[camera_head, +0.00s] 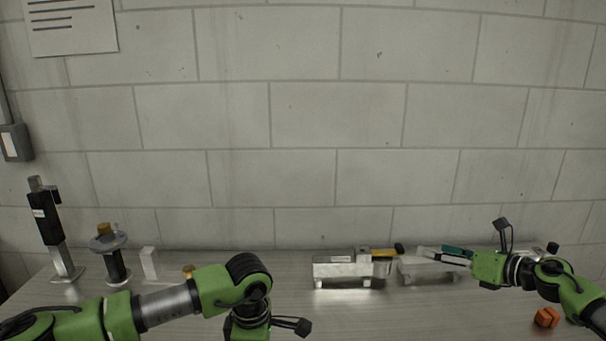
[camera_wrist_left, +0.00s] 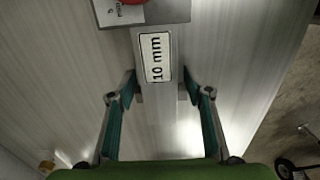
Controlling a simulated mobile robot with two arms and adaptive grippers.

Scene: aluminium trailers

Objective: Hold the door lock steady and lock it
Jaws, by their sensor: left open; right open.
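A pale box-shaped unit, apparently the door lock (camera_head: 341,268), stands on the table in the head view. A brass-coloured part and a yellow-and-black piece (camera_head: 387,251) are at its right end. My right gripper (camera_head: 430,254) is open, with its fingers pointing left toward that end, apparently apart from it. My left gripper is mostly cut off at the bottom of the head view. In the left wrist view my left gripper (camera_wrist_left: 160,88) is open, its teal fingers on either side of a grey metal strip with a "10 mm" label (camera_wrist_left: 156,57). Contact with the strip cannot be told.
A black device on a metal stand (camera_head: 47,225), a spool-like fixture (camera_head: 110,250) and a white block (camera_head: 149,262) stand at the left. An orange block (camera_head: 546,317) lies at the right. A block wall closes off the back. The front middle of the table is clear.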

